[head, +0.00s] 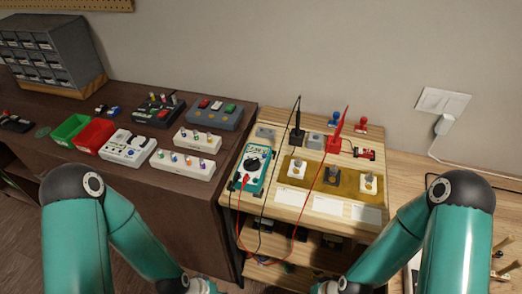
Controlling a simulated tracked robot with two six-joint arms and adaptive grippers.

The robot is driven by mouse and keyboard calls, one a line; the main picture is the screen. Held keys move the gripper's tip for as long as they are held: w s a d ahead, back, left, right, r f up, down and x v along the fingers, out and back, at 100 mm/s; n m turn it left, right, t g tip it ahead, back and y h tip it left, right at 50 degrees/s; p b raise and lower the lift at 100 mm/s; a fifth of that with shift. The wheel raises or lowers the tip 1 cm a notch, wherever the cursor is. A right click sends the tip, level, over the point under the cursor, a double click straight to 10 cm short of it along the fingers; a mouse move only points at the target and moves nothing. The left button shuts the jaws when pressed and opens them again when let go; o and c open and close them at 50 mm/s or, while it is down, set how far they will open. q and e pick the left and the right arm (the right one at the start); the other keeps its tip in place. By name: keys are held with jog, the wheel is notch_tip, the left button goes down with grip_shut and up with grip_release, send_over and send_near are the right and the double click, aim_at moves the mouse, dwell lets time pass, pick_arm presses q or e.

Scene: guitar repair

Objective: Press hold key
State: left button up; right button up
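A teal and white multimeter (252,168) with a round black dial lies on the light wooden bench (268,206), at its left side. Its keys are too small to tell apart, so I cannot pick out the hold key. A red lead is plugged in at its lower part, and red and black leads run from it. My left arm comes in from the left and my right arm from the right. Both run down out of the bottom edge in front of the bench, and neither gripper's fingers show. Neither arm touches the multimeter.
Boxes and a green bin (70,130) fill the dark table at left. Leads hang over the bench front.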

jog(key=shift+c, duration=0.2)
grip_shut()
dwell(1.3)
